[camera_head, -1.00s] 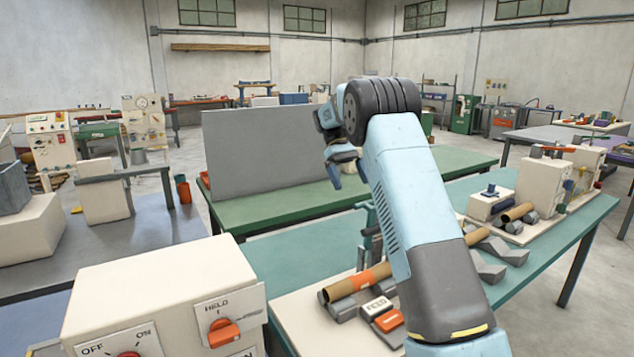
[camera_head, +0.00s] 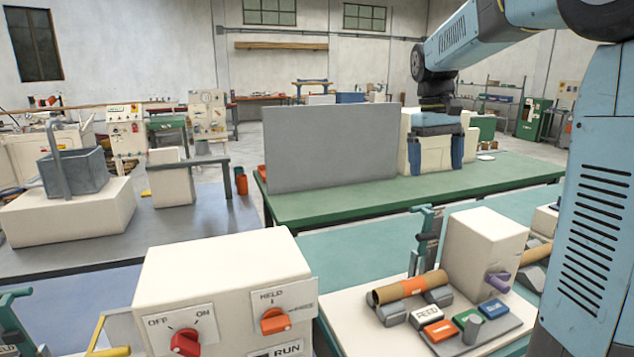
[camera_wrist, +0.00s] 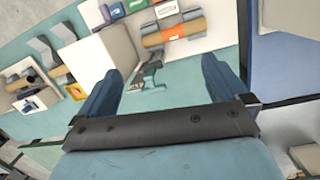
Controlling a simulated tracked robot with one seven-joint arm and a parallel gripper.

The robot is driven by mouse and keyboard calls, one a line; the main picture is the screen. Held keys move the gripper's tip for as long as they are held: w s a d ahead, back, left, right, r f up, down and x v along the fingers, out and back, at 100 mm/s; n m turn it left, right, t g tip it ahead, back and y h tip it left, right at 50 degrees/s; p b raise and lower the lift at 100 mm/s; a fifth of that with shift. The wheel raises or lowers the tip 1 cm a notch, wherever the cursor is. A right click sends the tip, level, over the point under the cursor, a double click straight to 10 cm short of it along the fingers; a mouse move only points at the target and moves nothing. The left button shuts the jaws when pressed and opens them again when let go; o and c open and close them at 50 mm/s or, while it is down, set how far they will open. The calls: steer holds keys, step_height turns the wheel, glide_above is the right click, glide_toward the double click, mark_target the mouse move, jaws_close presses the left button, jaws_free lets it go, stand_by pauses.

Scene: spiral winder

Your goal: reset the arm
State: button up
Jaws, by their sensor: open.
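My gripper (camera_head: 436,152) hangs at the upper right in the head view, with its blue fingers pointing down in front of a cream box on the green table. In the wrist view my gripper (camera_wrist: 162,88) shows two blue fingers spread wide with nothing between them. Beyond the fingers lies the teal bench with the winder station. My upper arm covers the right side of the head view.
A cream control box (camera_head: 215,275) with red and orange knobs stands in front. A cardboard tube (camera_head: 408,287) rests on grey supports beside a cream housing (camera_head: 484,250). A grey panel (camera_head: 330,148) stands on the green table (camera_head: 320,199).

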steer(key=s+a+f+m+t, duration=0.1)
steer(key=s+f+t, duration=0.2)
steer(key=s, duration=0.9)
steer(key=s+a+f+m+t+y, duration=0.1)
steer(key=s+f+t, duration=0.2)
steer(key=s, duration=0.9)
steer(key=shift+s+a+t, duration=0.3)
steer(key=shift+a+t, duration=0.1)
steer(key=shift+t, duration=0.1)
